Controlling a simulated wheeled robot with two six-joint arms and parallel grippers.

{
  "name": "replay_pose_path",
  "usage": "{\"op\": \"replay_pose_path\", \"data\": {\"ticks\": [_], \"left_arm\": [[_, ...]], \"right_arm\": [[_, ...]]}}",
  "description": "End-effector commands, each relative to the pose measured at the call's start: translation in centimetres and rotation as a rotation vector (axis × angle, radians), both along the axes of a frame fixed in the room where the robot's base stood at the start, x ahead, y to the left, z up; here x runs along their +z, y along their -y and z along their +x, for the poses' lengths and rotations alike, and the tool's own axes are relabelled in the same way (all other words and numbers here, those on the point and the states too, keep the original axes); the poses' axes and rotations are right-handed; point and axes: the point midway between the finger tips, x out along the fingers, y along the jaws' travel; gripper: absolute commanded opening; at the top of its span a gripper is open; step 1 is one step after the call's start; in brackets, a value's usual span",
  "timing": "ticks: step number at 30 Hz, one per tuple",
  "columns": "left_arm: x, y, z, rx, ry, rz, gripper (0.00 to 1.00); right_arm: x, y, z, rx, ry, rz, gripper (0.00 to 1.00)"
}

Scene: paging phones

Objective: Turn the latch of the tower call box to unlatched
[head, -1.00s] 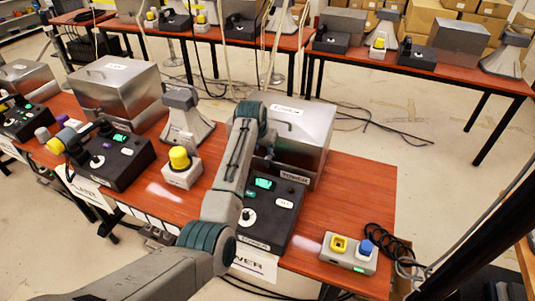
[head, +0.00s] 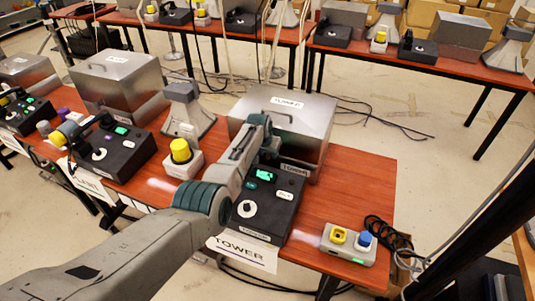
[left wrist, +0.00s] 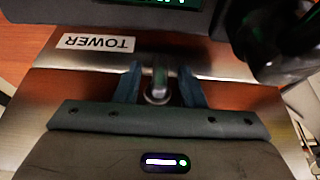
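The tower call box (head: 312,130) is a steel box with a lid at the back of the near table. Its TOWER label (left wrist: 95,43) shows in the left wrist view. The latch (left wrist: 160,78), a small metal lever on a round base, is on the box's front. My left gripper (left wrist: 160,90) has its two dark fingers on either side of the latch, with a visible gap on each side. In the head view my left arm hides the latch and most of the gripper. I cannot read the latch's setting with certainty. My right gripper is not in view.
A black phone console (head: 268,205) with a green screen stands in front of the box. A grey button box (head: 348,244) with yellow and blue buttons is at the right. A yellow-topped unit (head: 182,160) and a grey horn (head: 187,112) stand left. Table at right of the box is clear.

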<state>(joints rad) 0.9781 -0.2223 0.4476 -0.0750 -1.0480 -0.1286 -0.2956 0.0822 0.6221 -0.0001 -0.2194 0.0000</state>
Motion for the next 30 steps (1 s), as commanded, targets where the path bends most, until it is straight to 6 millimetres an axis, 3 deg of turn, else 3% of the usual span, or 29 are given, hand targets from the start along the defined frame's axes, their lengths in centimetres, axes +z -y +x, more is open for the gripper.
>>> {"op": "replay_pose_path", "data": {"ticks": [9, 15, 30], "left_arm": [[-0.1, 0.0, 0.04, 0.0, 0.0, 0.0, 0.36], [-0.11, 0.01, 0.03, 0.0, 0.0, 0.0, 0.0], [-0.26, 0.27, -0.09, -0.001, 0.034, 0.109, 0.0]], "right_arm": [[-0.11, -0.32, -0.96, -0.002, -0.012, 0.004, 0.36], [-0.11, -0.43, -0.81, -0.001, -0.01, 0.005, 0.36], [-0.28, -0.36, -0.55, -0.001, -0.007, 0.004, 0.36]]}}
